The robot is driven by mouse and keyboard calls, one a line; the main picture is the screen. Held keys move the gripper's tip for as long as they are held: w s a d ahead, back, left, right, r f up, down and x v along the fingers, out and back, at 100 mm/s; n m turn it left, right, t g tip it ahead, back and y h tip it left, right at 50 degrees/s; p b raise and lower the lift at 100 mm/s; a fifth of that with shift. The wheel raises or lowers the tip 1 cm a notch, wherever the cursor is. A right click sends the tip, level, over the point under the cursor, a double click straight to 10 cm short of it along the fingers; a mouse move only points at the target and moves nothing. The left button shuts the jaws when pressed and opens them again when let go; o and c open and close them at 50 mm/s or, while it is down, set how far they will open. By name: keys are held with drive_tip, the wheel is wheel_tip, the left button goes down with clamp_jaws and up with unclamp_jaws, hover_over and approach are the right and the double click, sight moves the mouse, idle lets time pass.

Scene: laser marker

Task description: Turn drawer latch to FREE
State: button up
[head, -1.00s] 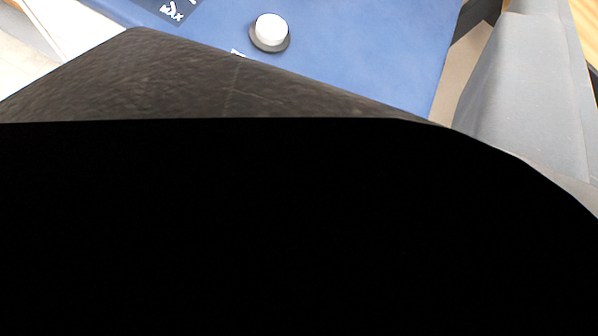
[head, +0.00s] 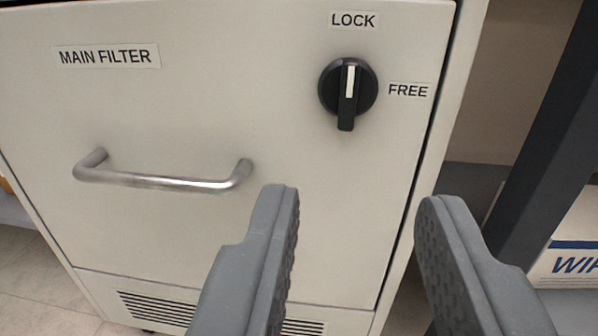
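The drawer latch (head: 347,91) is a round black knob with a raised grip bar and a white pointer line. Its white line points up toward the LOCK label (head: 353,20). The FREE label (head: 408,90) is to the right of the knob. The latch sits at the upper right of the pale MAIN FILTER drawer front (head: 200,240). My gripper (head: 360,200) is open and empty, its two grey fingers apart, below the knob in the picture and not touching it.
A metal bar handle (head: 165,182) sticks out from the drawer front at left. A vent grille (head: 155,308) is below. A dark upright post (head: 540,130) and a white box (head: 572,262) stand to the right of the cabinet.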

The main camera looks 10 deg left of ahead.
sight(351, 95)
drive_tip(key=w+b, duration=0.1)
drive_tip(key=w, duration=0.3)
drive_tip(key=w+b, duration=0.1)
drive_tip(key=w, duration=0.3)
drive_tip(key=w+b, duration=0.1)
drive_tip(key=w, duration=0.3)
drive_tip(key=shift+w+a+f, duration=0.15)
drive_tip(key=shift+a+f, duration=0.1)
drive_tip(key=shift+w+r, duration=0.1)
drive_tip(key=shift+w, duration=0.5)
drive_tip(key=shift+d, duration=0.1)
clamp_jaws()
